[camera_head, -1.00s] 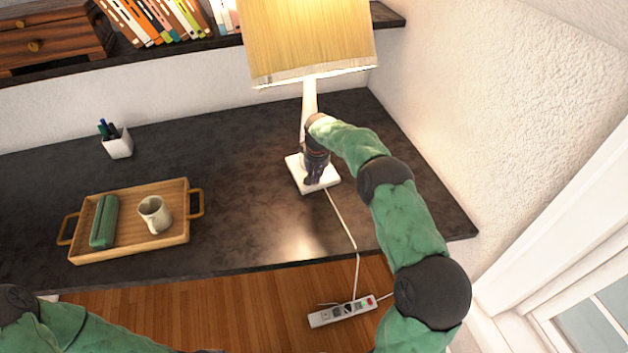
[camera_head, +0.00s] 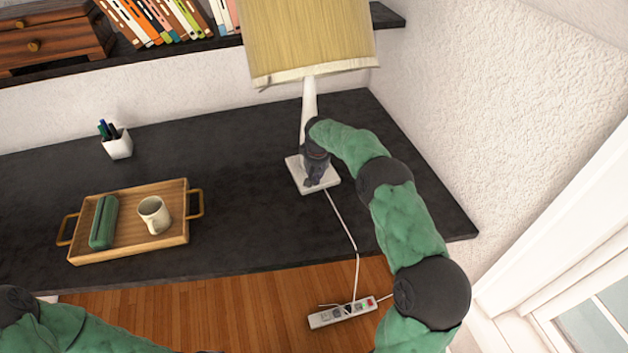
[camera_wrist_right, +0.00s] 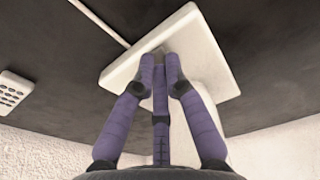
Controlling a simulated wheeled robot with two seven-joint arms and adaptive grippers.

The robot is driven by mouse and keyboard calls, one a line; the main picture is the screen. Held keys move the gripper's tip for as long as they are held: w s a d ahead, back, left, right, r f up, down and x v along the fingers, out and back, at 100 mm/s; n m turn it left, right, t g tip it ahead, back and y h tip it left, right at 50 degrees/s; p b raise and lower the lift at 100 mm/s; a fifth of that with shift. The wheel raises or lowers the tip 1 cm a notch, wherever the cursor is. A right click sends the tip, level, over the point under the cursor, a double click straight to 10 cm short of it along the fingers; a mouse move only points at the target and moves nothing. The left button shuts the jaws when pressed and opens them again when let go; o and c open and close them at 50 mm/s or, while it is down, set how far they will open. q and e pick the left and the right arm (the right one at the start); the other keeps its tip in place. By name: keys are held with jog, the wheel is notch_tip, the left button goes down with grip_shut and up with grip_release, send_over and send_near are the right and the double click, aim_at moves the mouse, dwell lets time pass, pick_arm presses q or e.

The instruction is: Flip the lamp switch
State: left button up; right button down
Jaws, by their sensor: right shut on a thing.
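The lamp stands on the right part of the dark desk, with a pleated cream shade (camera_head: 310,40), a slim white stem (camera_head: 309,100) and a square white base (camera_head: 328,181). Its shade is unlit. My right gripper (camera_head: 314,182) points down at the base in front of the stem. In the right wrist view its purple fingers (camera_wrist_right: 160,58) are together at the white base (camera_wrist_right: 212,38), shut on the small grey lamp switch (camera_wrist_right: 158,50), which they mostly hide. My left arm shows at the lower left; its gripper is outside the picture.
A wooden tray (camera_head: 130,253) with a mug (camera_head: 154,214) and a green case (camera_head: 104,222) is on the left of the desk. A pen cup (camera_head: 117,146) stands behind it. The lamp cord (camera_head: 345,228) runs to a power strip (camera_head: 342,312) below. A wall bounds the right.

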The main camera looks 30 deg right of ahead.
jog(key=shift+r+p, duration=2.1)
jog(key=shift+r, duration=1.3)
jog(key=shift+f, duration=0.15)
